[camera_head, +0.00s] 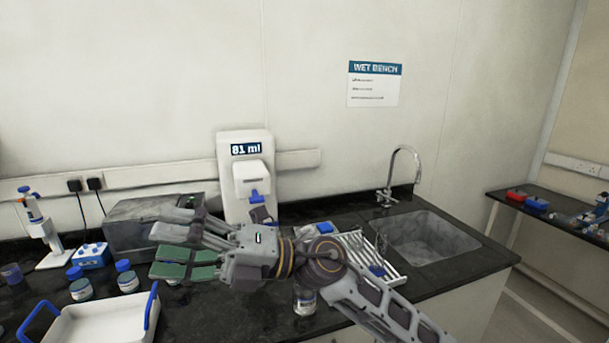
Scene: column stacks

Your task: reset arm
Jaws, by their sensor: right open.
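My right gripper (160,222) is open, with nothing visible between its fingers. The arm comes in from the lower right, and the fingers point left above the dark bench (222,318). The arm hides part of the bench and the lower part of the white dispenser (232,180), whose display reads 81 ml. My left gripper is not in view.
A white tray with blue handles (100,322) is at the front left. Blue-capped jars (127,278) stand beside it. A grey box (135,228) is behind the gripper. A drying rack (362,250), sink (425,240) and tap (400,170) lie to the right.

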